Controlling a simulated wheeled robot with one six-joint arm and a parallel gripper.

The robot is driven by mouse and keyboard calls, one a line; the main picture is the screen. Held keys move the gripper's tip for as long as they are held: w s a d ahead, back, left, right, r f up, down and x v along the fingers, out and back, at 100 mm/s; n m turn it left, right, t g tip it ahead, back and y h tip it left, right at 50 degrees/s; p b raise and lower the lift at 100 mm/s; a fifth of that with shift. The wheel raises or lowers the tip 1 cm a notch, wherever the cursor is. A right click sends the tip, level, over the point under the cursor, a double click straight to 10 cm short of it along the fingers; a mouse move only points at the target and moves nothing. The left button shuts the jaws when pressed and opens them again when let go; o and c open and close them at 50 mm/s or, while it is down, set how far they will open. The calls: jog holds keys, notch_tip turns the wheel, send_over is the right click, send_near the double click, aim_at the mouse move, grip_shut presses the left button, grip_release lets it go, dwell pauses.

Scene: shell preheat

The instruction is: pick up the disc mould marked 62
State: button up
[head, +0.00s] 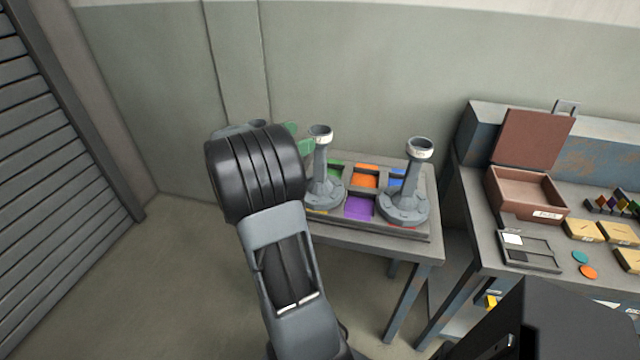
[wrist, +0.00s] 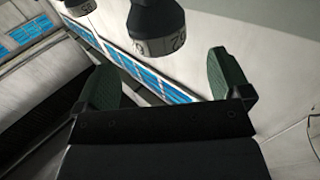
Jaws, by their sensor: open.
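Two grey disc moulds stand upright on a table tray in the head view, the left one (head: 322,165) and the right one (head: 412,180). Each has a wide round base and a tall stem with a pale marked band near its top; the numbers are too small to read there. My gripper (head: 298,138) is open beside the left mould's stem top. In the wrist view, a grey mould end (wrist: 157,25) with a tilted mark, perhaps 62, lies beyond and between my open green fingers (wrist: 160,72), with nothing between the fingertips. Another grey end (wrist: 78,6) shows at the top left.
The tray (head: 385,229) has coloured compartments, including orange (head: 365,177) and purple (head: 358,208). A bench at the right holds an open brown box (head: 525,190), a small frame (head: 528,250) and coloured discs (head: 580,257). The wall stands close behind the table.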

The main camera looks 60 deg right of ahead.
aim_at(330, 128)
jog(key=shift+x, duration=3.4)
jog(key=shift+s+a+f, duration=0.1)
jog(key=shift+f, duration=0.05)
jog(key=c, duration=1.7)
